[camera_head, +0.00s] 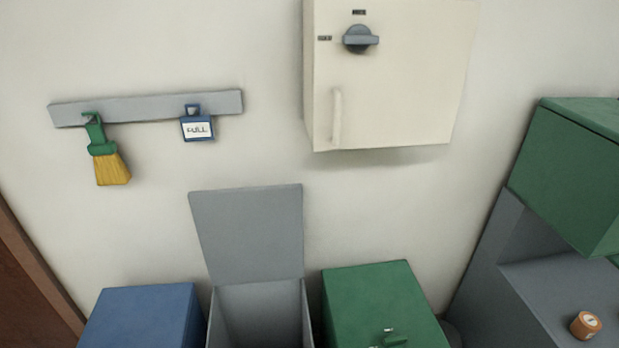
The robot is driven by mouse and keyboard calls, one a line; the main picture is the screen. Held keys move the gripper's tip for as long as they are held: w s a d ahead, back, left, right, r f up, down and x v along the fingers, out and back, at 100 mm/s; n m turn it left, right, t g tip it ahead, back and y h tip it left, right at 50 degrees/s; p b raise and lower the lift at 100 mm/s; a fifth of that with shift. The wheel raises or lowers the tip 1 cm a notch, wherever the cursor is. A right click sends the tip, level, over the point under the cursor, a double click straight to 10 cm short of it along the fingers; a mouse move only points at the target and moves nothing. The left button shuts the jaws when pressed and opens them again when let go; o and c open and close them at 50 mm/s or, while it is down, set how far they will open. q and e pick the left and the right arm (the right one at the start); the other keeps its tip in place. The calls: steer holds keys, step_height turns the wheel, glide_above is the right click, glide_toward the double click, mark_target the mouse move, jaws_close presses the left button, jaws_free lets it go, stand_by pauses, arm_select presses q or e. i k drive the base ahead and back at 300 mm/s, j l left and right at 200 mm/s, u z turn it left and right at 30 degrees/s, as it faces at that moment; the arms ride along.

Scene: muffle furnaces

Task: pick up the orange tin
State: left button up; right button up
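The orange tin (585,325) is a small round tin with a pale label on its end. It rests at the lower right on a grey surface (545,285), below a green box-like unit. Neither of my grippers shows in the head view.
A blue bin (145,312), a grey bin (262,312) with its lid (250,235) raised, and a green bin (380,300) stand along the wall. A cream cabinet (390,90) hangs above. The green unit (570,170) overhangs the tin's surface.

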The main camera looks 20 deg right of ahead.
mark_target(583, 328)
steer(key=z, duration=2.65)
